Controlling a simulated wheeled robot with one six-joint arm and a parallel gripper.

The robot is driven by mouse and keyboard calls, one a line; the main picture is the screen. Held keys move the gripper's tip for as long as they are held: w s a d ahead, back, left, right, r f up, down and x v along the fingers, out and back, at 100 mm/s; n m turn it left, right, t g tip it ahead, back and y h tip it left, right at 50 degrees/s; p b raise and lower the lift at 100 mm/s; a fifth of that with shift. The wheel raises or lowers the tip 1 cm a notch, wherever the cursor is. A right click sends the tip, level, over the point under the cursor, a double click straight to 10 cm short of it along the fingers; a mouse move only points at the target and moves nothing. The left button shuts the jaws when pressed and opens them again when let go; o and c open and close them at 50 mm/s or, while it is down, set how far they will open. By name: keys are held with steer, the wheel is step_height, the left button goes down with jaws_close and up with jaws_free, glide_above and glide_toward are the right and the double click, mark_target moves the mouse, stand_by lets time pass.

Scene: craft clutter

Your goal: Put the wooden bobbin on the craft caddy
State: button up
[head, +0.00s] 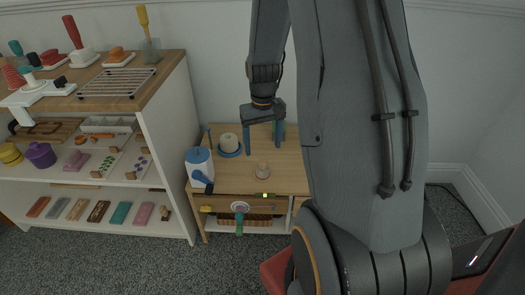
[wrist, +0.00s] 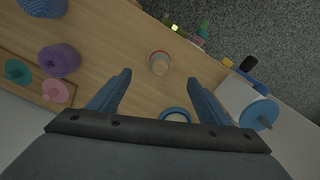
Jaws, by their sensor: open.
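A small pale wooden piece on a round, reddish-rimmed base, likely the wooden bobbin (head: 262,171), stands upright on the small wooden table. In the wrist view the bobbin (wrist: 160,64) shows just beyond the gap between my fingertips. My gripper (head: 261,148) is open and empty, above the table and behind the bobbin; its two fingers also show in the wrist view (wrist: 161,78). I cannot tell for certain which thing is the craft caddy. A wooden tray or strip (wrist: 14,82) with teal and pink pieces lies at the left of the wrist view, hidden by my arm in the head view.
A cream cylinder on a blue dish (head: 229,147) stands behind. Purple yarn balls (wrist: 59,61) lie left in the wrist view. A filled shelf unit (head: 158,120) stands further left. Items protrude at the front edge.

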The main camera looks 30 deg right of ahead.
steer(key=shift+r, duration=0.25)
steer(key=s+a+r+n, duration=0.1)
steer(key=s+a+r, duration=0.1)
steer(key=a+r, duration=0.35)
steer(key=s+a+r+n, duration=0.1)
steer(key=s+a+r, duration=0.15)
steer(key=a, duration=0.55)
steer(key=s+a+r+n, duration=0.2)
steer(key=s+a+r, duration=0.1)
steer(key=a, duration=0.4)
steer(key=s+a+r+n, duration=0.1)
steer(key=s+a+r, duration=0.1)
steer(key=s+a, duration=0.3)
steer(key=s+a+r+n, duration=0.1)
steer(key=s+a+r, duration=0.1)
steer(key=s+a, duration=0.3)
steer(key=s, duration=0.4)
steer(key=shift+r+n+y, duration=0.3)
steer(key=shift+r+n, duration=0.1)
steer(key=d+r+m+p, duration=0.4)
steer(key=d+r+p, duration=0.9)
steer(key=p, duration=1)
steer(key=shift+s+d+r+m, duration=0.25)
steer(key=shift+s+r, duration=0.2)
steer(key=shift+r, duration=1.3)
